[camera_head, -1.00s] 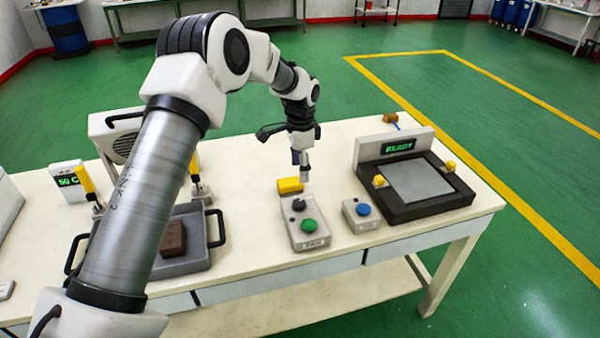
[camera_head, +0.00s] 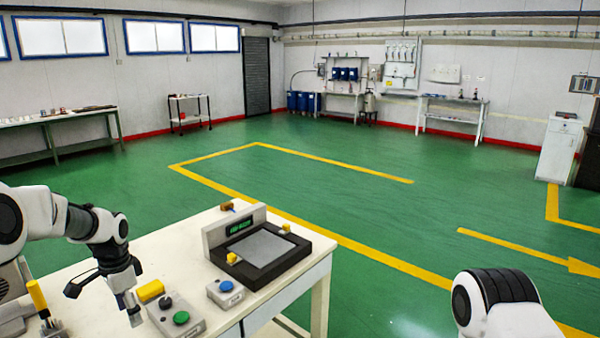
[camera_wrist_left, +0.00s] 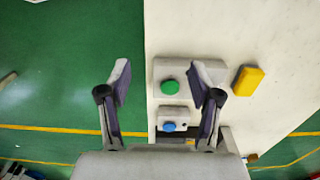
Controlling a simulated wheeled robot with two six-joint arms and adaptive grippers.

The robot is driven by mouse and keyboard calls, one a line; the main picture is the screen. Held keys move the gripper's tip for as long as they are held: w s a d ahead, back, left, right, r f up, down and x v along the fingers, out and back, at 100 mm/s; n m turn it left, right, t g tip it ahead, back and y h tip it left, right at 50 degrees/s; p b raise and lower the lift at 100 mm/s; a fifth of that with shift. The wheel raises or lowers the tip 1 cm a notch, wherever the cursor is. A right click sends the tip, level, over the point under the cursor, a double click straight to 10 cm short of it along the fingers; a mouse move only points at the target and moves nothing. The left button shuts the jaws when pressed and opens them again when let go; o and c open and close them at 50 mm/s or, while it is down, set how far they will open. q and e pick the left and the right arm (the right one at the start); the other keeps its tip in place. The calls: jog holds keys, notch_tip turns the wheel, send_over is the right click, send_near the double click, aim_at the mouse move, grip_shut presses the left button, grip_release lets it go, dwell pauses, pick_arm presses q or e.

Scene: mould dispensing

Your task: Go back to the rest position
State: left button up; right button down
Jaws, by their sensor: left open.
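My left gripper (camera_head: 131,305) is at the lower left of the head view, above the white table beside the yellow block and the green-button box. In the left wrist view its two fingers (camera_wrist_left: 160,85) are spread apart with nothing between them. The box with the green button (camera_wrist_left: 188,72) lies below the fingers, partly behind the right one. The table edge runs between the fingers, with green floor to the left. My right arm shows only as a white and black joint at the lower right of the head view; its gripper is out of view.
The white table (camera_head: 185,250) holds a yellow block (camera_head: 151,290), a green-button box (camera_head: 178,320), a blue-button box (camera_head: 225,293) and a black-framed device with a grey plate (camera_head: 260,248). Green floor (camera_head: 330,200) with yellow lines is open beyond the table. Benches stand along the far walls.

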pick_arm(q)
jog(key=s+d+f+g, duration=0.3)
jog(key=s+f, duration=0.1)
jog(key=f, duration=0.6)
jog(key=s+d+f+g, duration=0.1)
jog(key=s+d+f, duration=0.3)
jog(key=s+f, duration=0.45)
jog(key=s+d+f+g, duration=0.1)
jog(key=s+d+f, duration=0.4)
jog(key=s, duration=0.7)
jog(key=s+d+f+n+t, duration=0.1)
jog(key=s+f+n+t, duration=0.1)
jog(key=s+n+t, duration=0.3)
jog(key=s+n, duration=0.3)
jog(key=s, duration=0.3)
jog(key=shift+s+d+n, duration=0.25)
jog(key=shift+d+n, duration=0.05)
jog(key=shift+n, duration=0.1)
pick_arm(e)
jog(key=shift+w+f, duration=0.1)
jog(key=shift+w, duration=0.6)
pick_arm(q)
jog(key=shift+s, duration=0.1)
pick_arm(e)
jog(key=shift+s, duration=0.15)
